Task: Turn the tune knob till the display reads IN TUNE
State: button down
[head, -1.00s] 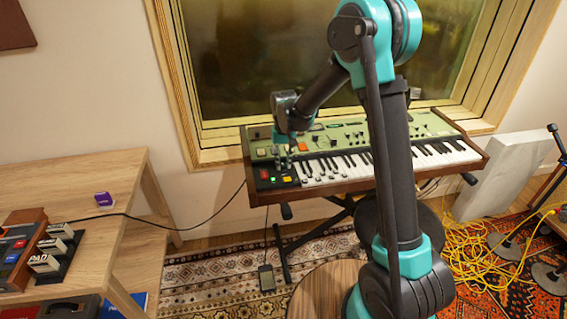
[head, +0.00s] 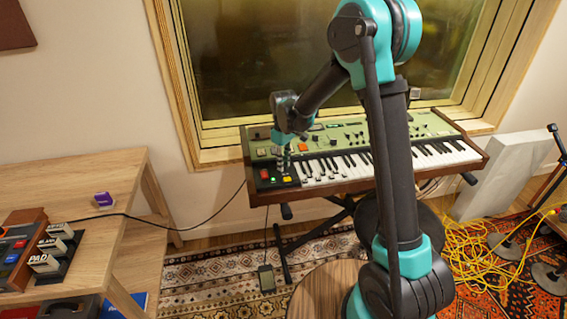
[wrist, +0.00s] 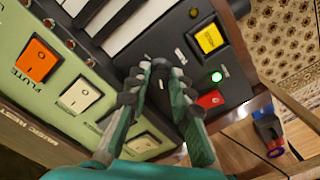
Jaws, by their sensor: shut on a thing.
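The keyboard synthesizer (head: 350,160) has a green panel, white and black keys and a wooden case, and stands below the window. My gripper (wrist: 161,68) points down at the black control block at the keyboard's left end. In the wrist view its two fingers are shut on a small dark knob (wrist: 160,72), one finger on each side. Most of the knob is hidden by the fingers. I cannot make out a readable tuning display in either view. In the head view, my gripper (head: 283,160) is above the same block.
Beside the knob are a yellow button (wrist: 208,39), a green light (wrist: 216,76) and a red button (wrist: 210,98). Orange and cream switches (wrist: 37,60) line the green panel. A wooden shelf (head: 95,170) stands left. Yellow cables (head: 465,245) lie right.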

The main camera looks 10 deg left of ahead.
dwell(0.5)
jog(key=c, duration=1.3)
grip_release()
jog(key=shift+c, duration=0.2)
notch_tip(320, 180, up, 12)
jog(key=s+d+f+m+t, duration=0.1)
jog(key=s+d+m, duration=0.3)
jog(key=d, duration=0.5)
jog(key=s+d+f+m+t, duration=0.1)
jog(key=s+d, duration=0.5)
jog(key=d, duration=0.2)
jog(key=s+d+f+m+t, duration=0.1)
jog(key=s+d+f+m, duration=0.2)
jog(key=s+d, duration=0.2)
jog(key=s+d+f+m+t, duration=0.1)
jog(key=s+d+f+m, duration=0.2)
jog(key=s+d, duration=0.3)
jog(key=s+f, duration=0.1)
jog(key=s, duration=0.3)
jog(key=shift+d+m, duration=0.15)
jog(key=shift+m, duration=0.15)
